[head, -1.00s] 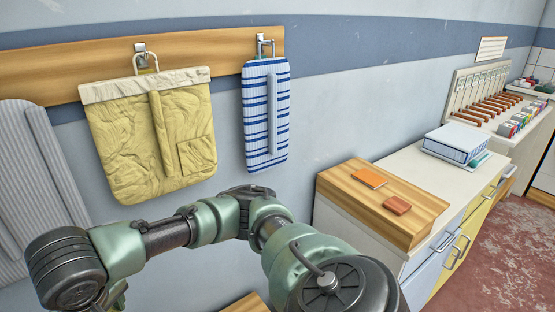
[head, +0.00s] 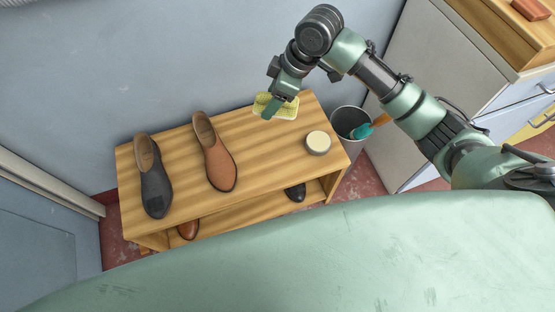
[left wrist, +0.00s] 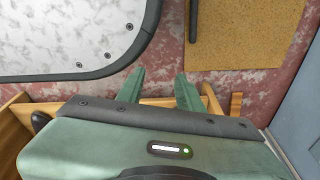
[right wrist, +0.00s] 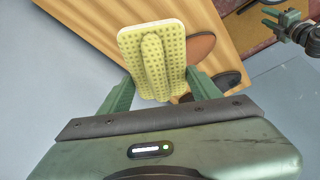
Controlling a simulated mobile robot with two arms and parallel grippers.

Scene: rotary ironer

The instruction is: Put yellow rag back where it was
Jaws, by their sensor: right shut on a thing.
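The yellow rag (head: 276,106) is a dimpled rectangular pad with a raised ridge. In the head view it is at the back edge of the wooden shoe bench (head: 262,150), right of the middle. My right gripper (head: 270,101) is shut on it from the wall side. The rag also shows in the right wrist view (right wrist: 152,60), between the fingers. I cannot tell whether it touches the bench top. My left gripper (left wrist: 158,80) is open and empty in the left wrist view; the head view does not show it.
A dark shoe (head: 153,178), a brown shoe (head: 215,155) and a round tin (head: 318,143) stand on the bench. More shoes are on the lower shelf. A bucket (head: 345,116) with a teal item stands right of the bench. A drawer cabinet (head: 450,60) is further right.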

